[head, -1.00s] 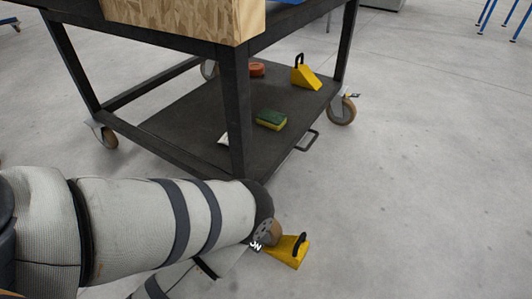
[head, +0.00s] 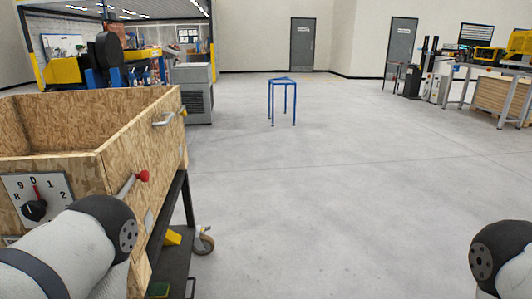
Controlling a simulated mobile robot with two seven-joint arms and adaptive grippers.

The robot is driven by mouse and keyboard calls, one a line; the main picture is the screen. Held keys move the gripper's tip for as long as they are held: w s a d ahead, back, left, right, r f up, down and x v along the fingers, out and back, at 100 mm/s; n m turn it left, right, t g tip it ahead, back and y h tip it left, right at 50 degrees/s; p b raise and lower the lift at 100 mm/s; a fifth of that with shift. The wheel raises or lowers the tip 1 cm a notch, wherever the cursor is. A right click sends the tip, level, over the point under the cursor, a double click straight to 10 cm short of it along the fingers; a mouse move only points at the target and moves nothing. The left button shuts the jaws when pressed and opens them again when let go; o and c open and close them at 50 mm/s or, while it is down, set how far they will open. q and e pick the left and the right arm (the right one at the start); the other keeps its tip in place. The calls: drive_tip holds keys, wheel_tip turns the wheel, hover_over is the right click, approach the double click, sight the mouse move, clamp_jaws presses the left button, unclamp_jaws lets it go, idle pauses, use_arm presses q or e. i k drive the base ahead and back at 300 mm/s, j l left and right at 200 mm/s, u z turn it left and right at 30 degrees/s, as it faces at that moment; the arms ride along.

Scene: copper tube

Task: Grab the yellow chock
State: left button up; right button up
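One yellow chock (head: 172,238) is partly visible on the dark lower shelf (head: 178,268) of the cart. The cart's upper part and leg hide some of it. The second yellow chock, by my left arm a second ago, is out of the picture. My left arm enters at the lower left, in front of the cart, and part of my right arm shows at the lower right edge. Neither gripper is in view, so I cannot see what they hold.
The wooden box (head: 140,140) with a red-knobbed lever (head: 135,181) stands on the cart at left. A caster (head: 203,241) sticks out at its corner. A blue stool (head: 283,95) stands farther back. The floor (head: 330,200) in the middle and right is clear.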

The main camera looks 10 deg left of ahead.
sight(172, 238)
drive_tip(key=i+l+u, duration=0.2)
drive_tip(key=i+u, duration=0.2)
drive_tip(key=i+l+u, duration=0.45)
drive_tip(key=i, duration=0.15)
drive_tip(key=i+l+u, duration=0.8)
drive_tip(key=l, duration=0.2)
drive_tip(key=i+l+u, duration=0.2)
drive_tip(key=l+u, duration=0.25)
drive_tip(key=l, duration=0.25)
